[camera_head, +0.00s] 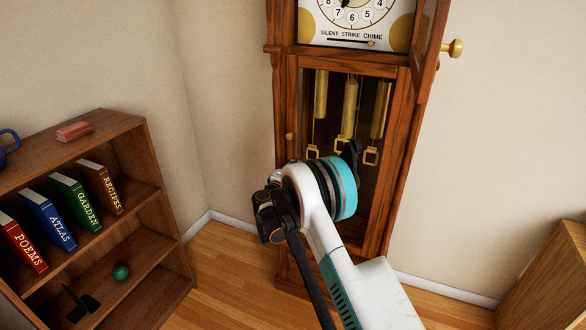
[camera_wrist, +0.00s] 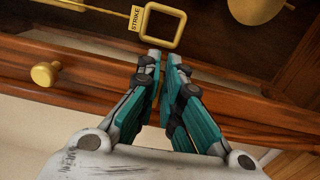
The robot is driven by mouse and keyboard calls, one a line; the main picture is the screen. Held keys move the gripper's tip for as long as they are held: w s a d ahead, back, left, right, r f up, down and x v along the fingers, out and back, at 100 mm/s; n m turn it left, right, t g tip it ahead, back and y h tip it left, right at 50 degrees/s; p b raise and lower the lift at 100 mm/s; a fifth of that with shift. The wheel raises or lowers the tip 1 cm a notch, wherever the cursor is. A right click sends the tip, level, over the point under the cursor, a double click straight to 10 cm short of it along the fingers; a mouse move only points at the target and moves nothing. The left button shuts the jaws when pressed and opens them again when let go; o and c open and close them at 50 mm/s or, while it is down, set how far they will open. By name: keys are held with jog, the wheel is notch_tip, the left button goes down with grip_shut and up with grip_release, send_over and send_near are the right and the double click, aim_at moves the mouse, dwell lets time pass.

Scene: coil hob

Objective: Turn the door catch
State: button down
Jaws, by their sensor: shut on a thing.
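The tall wooden clock (camera_head: 285,85) has a trunk front with a brass knob (camera_head: 290,136) on its left stile. The knob also shows at the left of the wrist view (camera_wrist: 45,73), well apart from my fingers. My gripper (camera_wrist: 168,56) has its fingertips close together over the stile's inner edge, right at the lower edge of a square brass ring (camera_wrist: 163,25) by a tag reading STRIKE. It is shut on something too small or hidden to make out. In the head view my arm hides the fingertips. I cannot tell whether the knob is the catch.
Brass weights (camera_head: 350,105) with square rings hang inside the trunk. The hood's door (camera_head: 430,60) at upper right seems to stand open, with a brass knob (camera_head: 454,48). A bookshelf (camera_head: 150,195) stands left and a wooden piece (camera_head: 550,270) lower right.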

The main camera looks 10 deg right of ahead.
jog(key=shift+w+a+m, duration=0.1)
jog(key=shift+a+m, duration=0.1)
jog(key=shift+m, duration=0.1)
dwell(0.4)
jog(key=c, duration=1.8)
grip_release()
jog(key=shift+o, duration=0.2)
jog(key=v, duration=1.2)
